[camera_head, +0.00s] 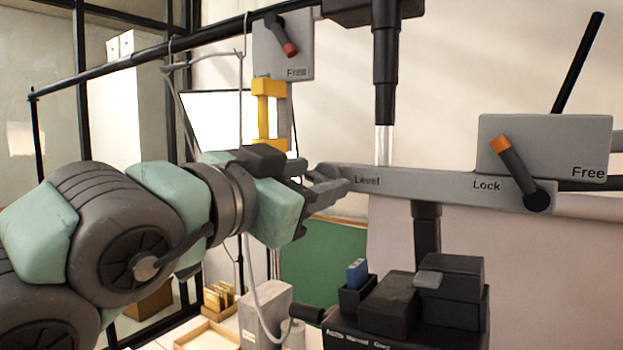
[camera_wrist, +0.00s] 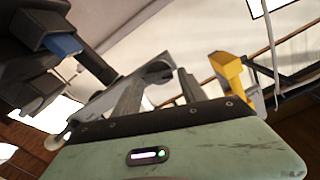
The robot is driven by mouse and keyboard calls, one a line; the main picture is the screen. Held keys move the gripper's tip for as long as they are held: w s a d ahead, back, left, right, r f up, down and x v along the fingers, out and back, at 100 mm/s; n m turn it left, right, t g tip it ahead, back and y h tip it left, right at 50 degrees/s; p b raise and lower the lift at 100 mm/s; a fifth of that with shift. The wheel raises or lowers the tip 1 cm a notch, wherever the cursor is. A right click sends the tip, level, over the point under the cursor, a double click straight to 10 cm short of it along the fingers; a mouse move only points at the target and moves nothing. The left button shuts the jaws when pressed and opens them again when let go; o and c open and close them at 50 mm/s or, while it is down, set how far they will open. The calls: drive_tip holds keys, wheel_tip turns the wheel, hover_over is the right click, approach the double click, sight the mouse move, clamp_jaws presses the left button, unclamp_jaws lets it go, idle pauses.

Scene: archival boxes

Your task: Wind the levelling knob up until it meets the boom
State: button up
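The grey boom (camera_head: 440,187) runs across the right half of the head view, with "Level" printed near its left end and "Lock" further right. My gripper (camera_head: 335,184) is at that left end, beside the "Level" label. In the wrist view my gripper (camera_wrist: 158,92) has its two fingers spread apart, and a grey part that looks like the boom's end (camera_wrist: 152,73) shows beyond and between them. I see no grip on anything; contact with the boom cannot be told. I cannot clearly make out the levelling knob; the fingers may hide it.
A lever with an orange tip (camera_head: 507,152) is on the plate marked "Free" at right. A red-tipped lever (camera_head: 282,38) and a yellow bracket (camera_head: 266,110) are above my gripper. A black box assembly (camera_head: 455,280) stands below the boom. A dark vertical column (camera_head: 386,70) rises behind it.

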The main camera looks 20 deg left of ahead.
drive_tip(key=shift+o, duration=0.8)
drive_tip(key=b+v, duration=0.2)
drive_tip(key=v, duration=0.8)
drive_tip(key=shift+s, duration=0.4)
drive_tip(key=shift+w+a, duration=0.1)
drive_tip(key=shift+a, duration=0.1)
